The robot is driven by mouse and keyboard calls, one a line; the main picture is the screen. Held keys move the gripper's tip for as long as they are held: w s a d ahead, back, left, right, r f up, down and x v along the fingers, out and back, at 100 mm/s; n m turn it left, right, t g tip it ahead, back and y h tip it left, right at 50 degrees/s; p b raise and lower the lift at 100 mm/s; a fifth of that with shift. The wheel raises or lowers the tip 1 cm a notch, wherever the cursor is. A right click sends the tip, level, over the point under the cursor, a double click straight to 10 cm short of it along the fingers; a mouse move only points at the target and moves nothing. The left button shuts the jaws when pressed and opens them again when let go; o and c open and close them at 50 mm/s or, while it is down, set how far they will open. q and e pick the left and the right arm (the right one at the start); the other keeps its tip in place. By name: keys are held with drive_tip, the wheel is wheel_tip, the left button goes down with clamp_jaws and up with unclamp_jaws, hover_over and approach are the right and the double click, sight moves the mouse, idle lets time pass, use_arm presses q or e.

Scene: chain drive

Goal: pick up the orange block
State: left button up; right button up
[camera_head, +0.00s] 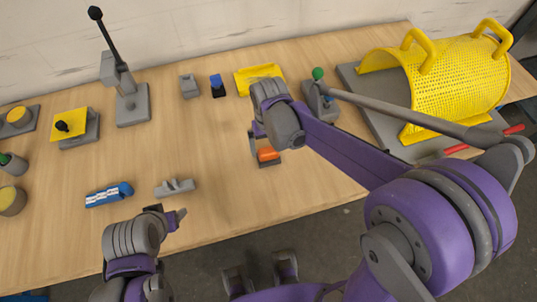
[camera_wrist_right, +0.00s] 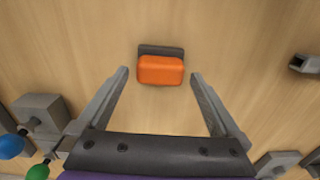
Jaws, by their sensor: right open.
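The orange block (camera_head: 268,154) sits on a small dark base on the wooden table in the head view, partly hidden by my right gripper. In the right wrist view the orange block (camera_wrist_right: 160,70) lies ahead of my right gripper (camera_wrist_right: 158,76), centred between its two spread fingers, with the dark base (camera_wrist_right: 161,49) showing beyond it. The right gripper is open and empty, and no finger touches the block. In the head view my right gripper (camera_head: 255,135) is just above and left of the block. My left gripper (camera_head: 170,213) is at the table's front edge; its finger opening is unclear.
A blue-and-white part (camera_head: 108,195) and a grey bracket (camera_head: 175,187) lie to the left. A blue-topped block (camera_head: 217,86) and a yellow tray (camera_head: 258,76) stand behind. A yellow perforated guard (camera_head: 455,80) stands at right.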

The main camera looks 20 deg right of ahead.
sight(269, 150)
wheel_tip(269, 150, down, 3)
drive_tip(key=shift+w+f, duration=0.1)
drive_tip(key=c, duration=1.4)
drive_tip(key=shift+o, duration=0.2)
wheel_tip(269, 150, up, 10)
drive_tip(key=shift+r+p, duration=0.1)
drive_tip(key=shift+p, duration=0.25)
